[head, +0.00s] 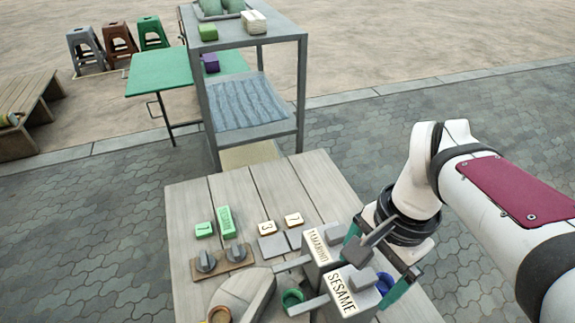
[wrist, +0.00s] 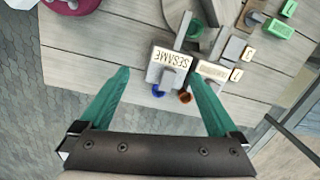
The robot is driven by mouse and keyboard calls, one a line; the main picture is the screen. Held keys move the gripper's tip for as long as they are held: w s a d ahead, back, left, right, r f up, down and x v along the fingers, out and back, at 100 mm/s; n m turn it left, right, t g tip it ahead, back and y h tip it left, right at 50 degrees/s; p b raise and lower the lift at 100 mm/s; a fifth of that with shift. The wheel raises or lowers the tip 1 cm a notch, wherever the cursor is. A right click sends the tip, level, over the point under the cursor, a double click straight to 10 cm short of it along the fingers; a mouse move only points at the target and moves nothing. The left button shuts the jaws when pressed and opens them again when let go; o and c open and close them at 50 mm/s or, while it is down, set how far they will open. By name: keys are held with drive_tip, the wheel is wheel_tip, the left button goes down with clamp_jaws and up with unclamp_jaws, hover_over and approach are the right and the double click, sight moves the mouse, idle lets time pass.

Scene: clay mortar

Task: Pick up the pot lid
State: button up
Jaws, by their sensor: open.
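I cannot pick out a pot lid with certainty in either view. My gripper (head: 374,258) is over the right side of the wooden table in the head view, with teal fingers. In the wrist view my gripper (wrist: 160,76) is open, its fingers wide apart and nothing between their tips touching them. A grey box labelled SESAME (head: 342,290) stands close by my gripper; it also shows beyond the fingertips in the wrist view (wrist: 170,60). The second labelled grey box (head: 318,245) is beside it.
A dark-knobbed wooden block (head: 222,262), green and number tiles (head: 226,222) and a pale grey bulky shape (head: 240,292) are on the table. A green ring (head: 292,299) and a blue ring (head: 386,283) sit by the boxes. The table's back (head: 300,180) is clear.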

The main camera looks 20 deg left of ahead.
drive_tip(key=w+a+f, duration=0.1)
drive_tip(key=w+a, duration=0.5)
drive_tip(key=a, duration=0.3)
drive_tip(key=m+h, duration=0.1)
drive_tip(key=m, duration=0.1)
approach(235, 249)
drive_tip(key=shift+t, duration=0.3)
drive_tip(key=f, duration=1)
drive_tip(key=shift+s+f, duration=0.15)
drive_tip(key=shift+s, duration=0.05)
drive_tip(key=c, duration=1.4)
